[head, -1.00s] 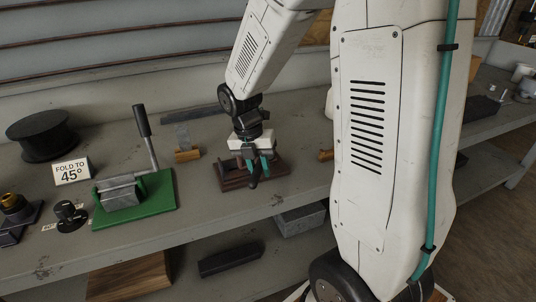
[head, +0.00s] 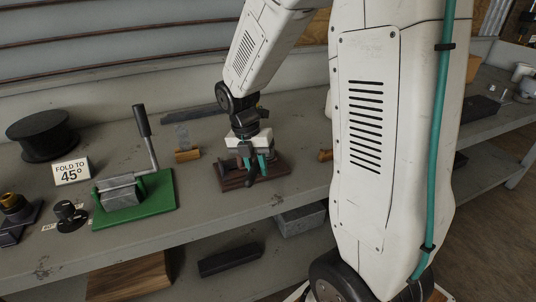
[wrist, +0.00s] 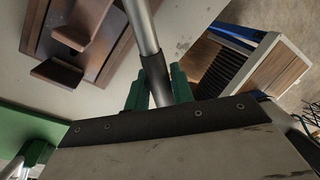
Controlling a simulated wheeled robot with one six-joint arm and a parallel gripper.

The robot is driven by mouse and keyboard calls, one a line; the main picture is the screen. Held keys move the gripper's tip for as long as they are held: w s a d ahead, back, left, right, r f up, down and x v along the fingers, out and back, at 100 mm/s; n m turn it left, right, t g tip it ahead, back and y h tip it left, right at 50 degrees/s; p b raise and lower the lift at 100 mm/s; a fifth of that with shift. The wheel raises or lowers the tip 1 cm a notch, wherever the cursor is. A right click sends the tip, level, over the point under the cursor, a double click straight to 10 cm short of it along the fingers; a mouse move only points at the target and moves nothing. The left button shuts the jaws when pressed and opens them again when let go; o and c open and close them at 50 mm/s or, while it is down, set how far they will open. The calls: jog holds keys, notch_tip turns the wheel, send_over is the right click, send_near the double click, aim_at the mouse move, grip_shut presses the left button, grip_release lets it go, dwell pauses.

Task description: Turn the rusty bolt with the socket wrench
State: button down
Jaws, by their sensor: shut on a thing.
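My gripper (head: 256,166) is low over the shelf, at a dark rust-brown base plate (head: 277,171) in the head view. In the wrist view its green fingers (wrist: 158,92) are shut on the dark grip of a bar with a silver shaft (wrist: 141,25), which looks like the socket wrench. The shaft runs up out of the top of the view, so its socket end is hidden. The brown plate (wrist: 38,38) with upright rusty brackets (wrist: 84,22) lies to the left of the shaft. I cannot make out the rusty bolt in either view.
A green-based lever press (head: 160,190) stands left of my gripper, its lever upright.

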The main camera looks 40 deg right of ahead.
jog(key=shift+r, duration=0.35)
jog(key=shift+r, duration=4.65)
jog(key=shift+a, duration=0.1)
